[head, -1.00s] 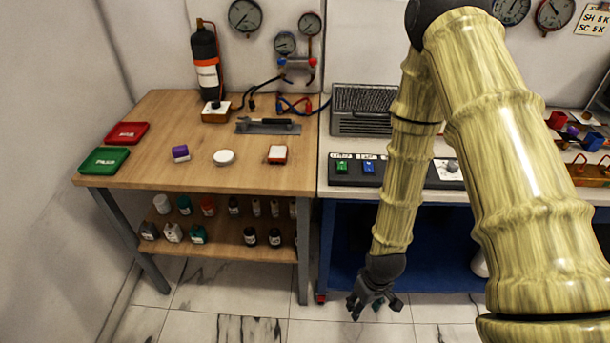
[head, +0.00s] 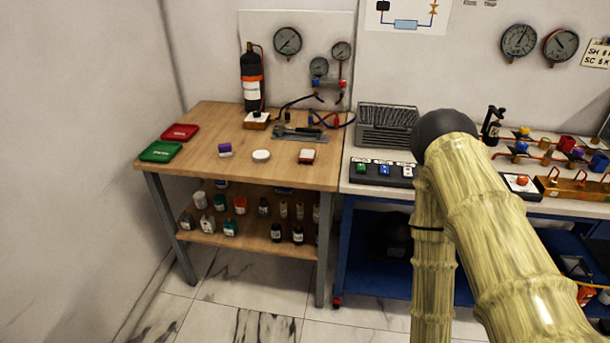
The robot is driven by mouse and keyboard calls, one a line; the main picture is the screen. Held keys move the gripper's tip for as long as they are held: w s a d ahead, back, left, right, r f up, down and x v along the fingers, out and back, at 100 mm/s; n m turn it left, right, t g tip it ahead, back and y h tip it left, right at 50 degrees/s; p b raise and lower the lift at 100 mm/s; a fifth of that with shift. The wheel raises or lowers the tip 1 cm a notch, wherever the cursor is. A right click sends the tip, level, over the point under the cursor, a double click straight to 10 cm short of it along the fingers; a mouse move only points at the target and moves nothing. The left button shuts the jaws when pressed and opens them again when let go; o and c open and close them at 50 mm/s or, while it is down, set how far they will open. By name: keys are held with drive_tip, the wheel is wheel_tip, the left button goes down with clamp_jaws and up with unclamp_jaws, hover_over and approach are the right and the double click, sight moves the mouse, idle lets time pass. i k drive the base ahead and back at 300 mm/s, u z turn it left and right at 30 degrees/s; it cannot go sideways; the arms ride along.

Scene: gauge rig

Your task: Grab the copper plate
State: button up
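I cannot pick out a copper plate with certainty. A long copper-coloured piece (head: 574,189) with small fittings lies at the front of the right bench in the head view; whether it is the plate I cannot tell. My arm comes down on the right and hides part of the right bench. My gripper is below the picture's lower edge, out of view.
The wooden table also holds red (head: 180,132) and green (head: 160,151) trays, a purple-and-white block (head: 225,150), a white disc (head: 261,155) and a red-and-white block (head: 307,156). A black cylinder (head: 252,80) stands behind. Bottles fill the lower shelf.

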sight(308, 155)
drive_tip(key=z, duration=0.05)
drive_tip(key=k, duration=0.55)
drive_tip(key=u, duration=0.75)
drive_tip(key=i, duration=1.3)
drive_tip(key=z, duration=0.65)
